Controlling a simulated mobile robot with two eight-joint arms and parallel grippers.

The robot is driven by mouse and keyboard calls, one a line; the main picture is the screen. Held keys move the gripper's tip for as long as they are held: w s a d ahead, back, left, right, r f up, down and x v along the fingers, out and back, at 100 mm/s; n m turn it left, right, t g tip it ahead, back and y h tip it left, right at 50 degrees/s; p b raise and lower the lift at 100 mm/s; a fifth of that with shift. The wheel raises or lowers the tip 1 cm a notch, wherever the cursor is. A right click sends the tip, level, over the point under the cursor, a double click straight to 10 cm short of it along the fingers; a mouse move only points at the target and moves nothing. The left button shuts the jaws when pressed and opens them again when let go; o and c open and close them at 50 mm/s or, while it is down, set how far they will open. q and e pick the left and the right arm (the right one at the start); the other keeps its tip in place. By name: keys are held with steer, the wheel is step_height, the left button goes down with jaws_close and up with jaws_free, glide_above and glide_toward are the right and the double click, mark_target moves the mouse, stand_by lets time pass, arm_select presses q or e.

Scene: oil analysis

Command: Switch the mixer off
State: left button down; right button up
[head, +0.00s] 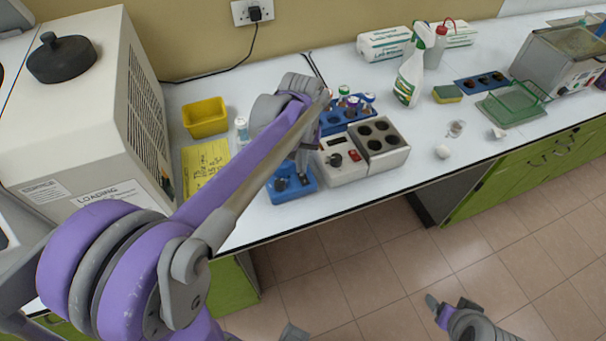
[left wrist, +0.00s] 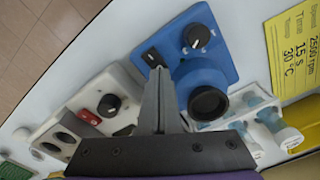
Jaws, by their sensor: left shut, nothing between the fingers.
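The mixer is a small blue unit (head: 291,186) at the front edge of the bench, partly hidden by my left arm in the head view. In the left wrist view the mixer (left wrist: 222,62) shows a black cup (left wrist: 208,103), a round dark knob (left wrist: 197,36) and a small black rocker switch (left wrist: 152,58). My left gripper (left wrist: 159,72) is shut and empty, its tips just beside the switch; I cannot tell whether they touch it. In the head view the left gripper (head: 303,174) points down at the mixer. My right gripper (head: 437,306) is low over the floor, its jaws unclear.
A white heating block (head: 346,172) with a red switch and dark wells stands right beside the mixer. A blue vial rack (head: 331,127) stands behind. A yellow note (head: 205,165), yellow bin (head: 206,118) and large white machine (head: 95,85) are left. A spray bottle (head: 410,78) stands farther right.

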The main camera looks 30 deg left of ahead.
mark_target(302, 175)
arm_select(q)
step_height(302, 175, up, 5)
steer(key=shift+r+p, duration=0.1)
steer(key=shift+p, duration=1.1)
arm_select(e)
steer(key=r, duration=0.1)
steer(key=w+r, duration=0.1)
steer(key=r, duration=0.2)
steer(key=shift+w, duration=0.3)
arm_select(q)
steer(key=s+d+f+m+t, duration=0.2)
steer(key=s+d+t, duration=0.1)
steer(key=s, duration=0.4)
steer(key=s+d+f+m+t, duration=0.2)
steer(key=s+d+f, duration=0.1)
steer(key=s, duration=0.4)
steer(key=shift+d+t, duration=0.4)
